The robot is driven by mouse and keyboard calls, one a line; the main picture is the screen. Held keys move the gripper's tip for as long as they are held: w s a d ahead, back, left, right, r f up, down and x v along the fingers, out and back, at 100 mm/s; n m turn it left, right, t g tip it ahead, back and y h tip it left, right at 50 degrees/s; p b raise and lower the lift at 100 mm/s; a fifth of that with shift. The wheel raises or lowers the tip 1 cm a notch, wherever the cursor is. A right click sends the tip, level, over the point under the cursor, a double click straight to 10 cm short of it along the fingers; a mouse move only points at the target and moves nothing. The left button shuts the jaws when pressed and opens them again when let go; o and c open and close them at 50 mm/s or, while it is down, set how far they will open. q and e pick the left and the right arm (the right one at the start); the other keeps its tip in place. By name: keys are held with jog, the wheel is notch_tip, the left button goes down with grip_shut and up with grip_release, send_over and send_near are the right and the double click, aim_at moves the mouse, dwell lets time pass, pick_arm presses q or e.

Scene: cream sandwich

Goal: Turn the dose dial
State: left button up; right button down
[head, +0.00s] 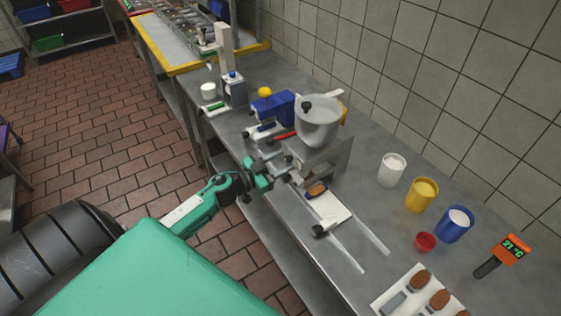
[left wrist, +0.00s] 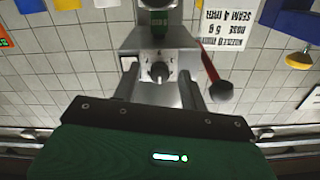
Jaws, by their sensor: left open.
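The filling machine with its grey hopper (head: 318,125) stands on the steel counter. In the left wrist view the dose dial (left wrist: 160,72), a small round knob with marks around it, sits on the machine's grey front plate. My left gripper (head: 278,168) is open at the machine's front. In the left wrist view its two fingers (left wrist: 158,88) stand on either side of the dial, apart from each other; I cannot tell whether they touch it. In the head view the dial cannot be made out. My right gripper is not in view.
A red lever with a black knob (left wrist: 222,91) is close beside the fingers. A white tray with a brown biscuit (head: 317,190) lies below the machine. White (head: 391,170), yellow (head: 421,195) and blue (head: 455,224) containers stand right. A sheet reading "DOSE 5 g" (left wrist: 226,28) hangs on the wall.

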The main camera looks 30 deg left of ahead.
pick_arm(q)
jog(key=shift+c, duration=0.4)
grip_shut()
jog(key=shift+m, duration=0.3)
jog(key=shift+m+b, duration=4)
jog(key=shift+m, duration=7.8)
